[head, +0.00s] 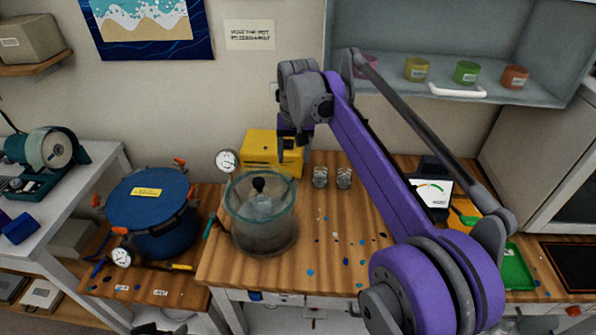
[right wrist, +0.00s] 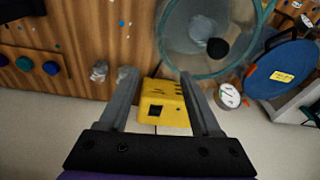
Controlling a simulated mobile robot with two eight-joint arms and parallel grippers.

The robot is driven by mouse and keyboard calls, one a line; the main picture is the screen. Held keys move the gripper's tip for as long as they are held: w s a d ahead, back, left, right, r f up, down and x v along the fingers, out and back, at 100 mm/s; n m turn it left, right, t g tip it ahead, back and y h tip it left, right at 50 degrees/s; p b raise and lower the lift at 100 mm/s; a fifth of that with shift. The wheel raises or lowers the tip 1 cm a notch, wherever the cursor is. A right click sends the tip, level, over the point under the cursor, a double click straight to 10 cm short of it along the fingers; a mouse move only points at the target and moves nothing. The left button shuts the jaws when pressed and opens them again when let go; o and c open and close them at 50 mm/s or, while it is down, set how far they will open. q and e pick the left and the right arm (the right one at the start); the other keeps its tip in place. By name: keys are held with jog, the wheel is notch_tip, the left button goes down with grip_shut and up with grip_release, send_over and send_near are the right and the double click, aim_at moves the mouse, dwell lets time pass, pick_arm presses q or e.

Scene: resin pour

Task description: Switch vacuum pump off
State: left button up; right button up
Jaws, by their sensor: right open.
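The vacuum pump appears to be the yellow box (head: 268,152) at the back of the wooden bench, against the wall. My right gripper (head: 292,148) is open and empty, in front of and above the pump's right part in the head view, hiding some of it. In the right wrist view the pump (right wrist: 163,103) shows between the two open fingers (right wrist: 157,76). I cannot tell whether the fingers touch the pump. My left gripper is not in view.
A glass chamber (head: 262,235) with a black knob stands in front of the pump. A round gauge (head: 227,160) is left of it. A blue pot (head: 150,215) stands further left. Two small clear cups (head: 332,177) stand right of the pump. Paint-spotted bench is free beyond.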

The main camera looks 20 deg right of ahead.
jog(key=shift+t, duration=0.3)
jog(key=shift+s+a+f, duration=0.1)
jog(key=shift+s+f, duration=0.15)
jog(key=shift+s, duration=0.8)
jog(key=shift+s+f, duration=0.2)
jog(key=shift+s, duration=0.8)
jog(key=s+f+n+t, duration=0.1)
jog(key=s+f, duration=0.6)
jog(key=s, duration=0.5)
jog(key=s+f+n+t, duration=0.2)
jog(key=s+f, duration=0.6)
jog(key=s, duration=0.4)
jog(key=shift+a+f+t, duration=0.2)
jog(key=shift+a+t, duration=0.1)
jog(key=shift+a, duration=0.05)
